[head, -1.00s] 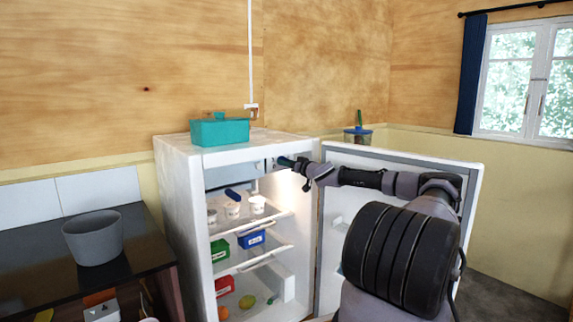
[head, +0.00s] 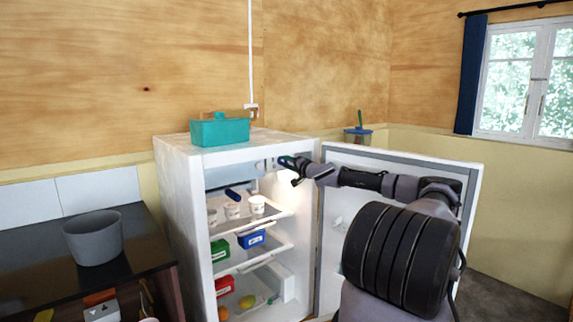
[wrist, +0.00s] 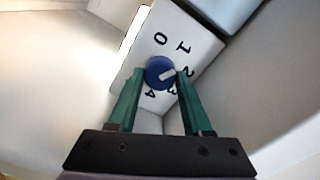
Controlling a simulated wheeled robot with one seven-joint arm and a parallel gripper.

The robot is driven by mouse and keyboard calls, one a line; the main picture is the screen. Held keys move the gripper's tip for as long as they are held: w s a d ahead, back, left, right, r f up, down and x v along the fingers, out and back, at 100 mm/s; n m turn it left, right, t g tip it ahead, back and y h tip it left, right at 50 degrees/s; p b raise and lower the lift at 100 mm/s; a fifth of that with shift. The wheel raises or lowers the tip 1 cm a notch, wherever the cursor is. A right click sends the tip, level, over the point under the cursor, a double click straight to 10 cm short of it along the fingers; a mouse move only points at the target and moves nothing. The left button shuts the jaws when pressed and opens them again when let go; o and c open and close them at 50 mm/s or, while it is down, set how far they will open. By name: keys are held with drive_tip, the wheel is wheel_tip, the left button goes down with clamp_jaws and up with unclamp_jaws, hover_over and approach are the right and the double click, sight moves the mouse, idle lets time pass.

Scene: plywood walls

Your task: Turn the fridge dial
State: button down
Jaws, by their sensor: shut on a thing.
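The fridge (head: 178,205) stands in the middle of the head view with its door (head: 400,162) swung open to the right. In the wrist view the dial (wrist: 157,68) is a round blue knob with a white pointer mark. It sits on a white plate (wrist: 141,62) with the figures 0 to 4 around it. In the head view my gripper (head: 288,161) reaches into the fridge's upper right; the dial is hard to make out there.
Fridge shelves below hold white cups (head: 233,211), a blue box (head: 251,239), a green box (head: 220,250) and a red box (head: 225,286). A teal box (head: 220,130) stands on the fridge top. A grey bucket (head: 93,238) is on the dark counter at left.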

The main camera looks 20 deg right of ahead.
drive_tip(key=m, duration=0.3)
drive_tip(key=shift+f+m, duration=0.1)
drive_tip(key=shift+m, duration=2)
drive_tip(key=shift+c, duration=1.6)
unclamp_jaws()
drive_tip(key=v, duration=1.1)
drive_tip(key=shift+w, duration=0.1)
